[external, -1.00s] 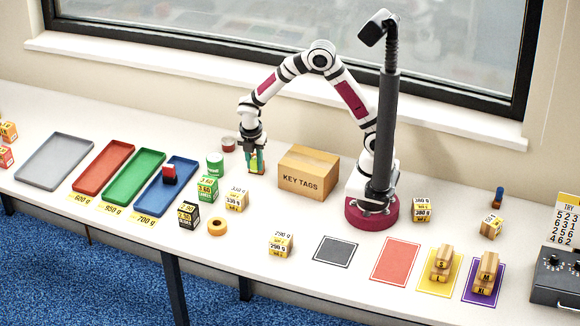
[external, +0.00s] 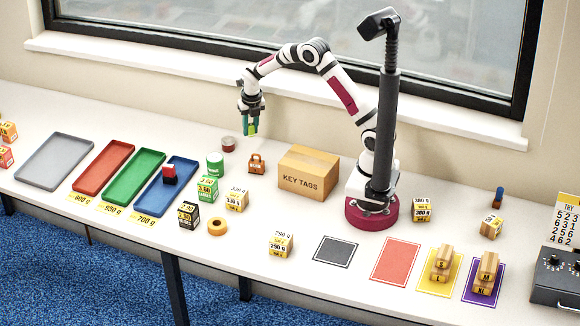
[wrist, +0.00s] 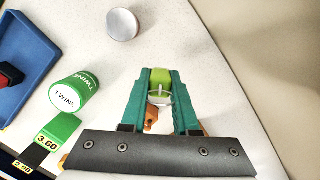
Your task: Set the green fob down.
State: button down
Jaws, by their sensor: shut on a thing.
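My gripper (external: 250,127) has teal fingers and is shut on the green fob (wrist: 161,77). It holds the fob up in the air, well above the table. In the wrist view the bright green fob sits between the fingertips of my gripper (wrist: 160,84), with a pale metallic part below it. In the external view the fob is small and partly covered by the fingers. A small brown-orange object with a label (external: 257,164) stands on the table below and slightly right of the gripper. It shows partly behind the fingers in the wrist view (wrist: 151,117).
A green twine tin (external: 215,166) and a dark red-sided round tin (external: 228,145) stand nearby. A KEY TAGS carton (external: 308,172) is to the right. Grey (external: 55,160), red (external: 104,166), green (external: 134,177) and blue (external: 150,205) trays lie left. Coloured mats lie front right.

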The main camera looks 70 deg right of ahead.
aim_at(251, 154)
notch_tip(251, 154, down, 7)
jog(key=shift+f, duration=0.2)
jog(key=shift+f, duration=0.1)
jog(key=c, duration=0.7)
grip_release()
jog(key=shift+o, duration=0.2)
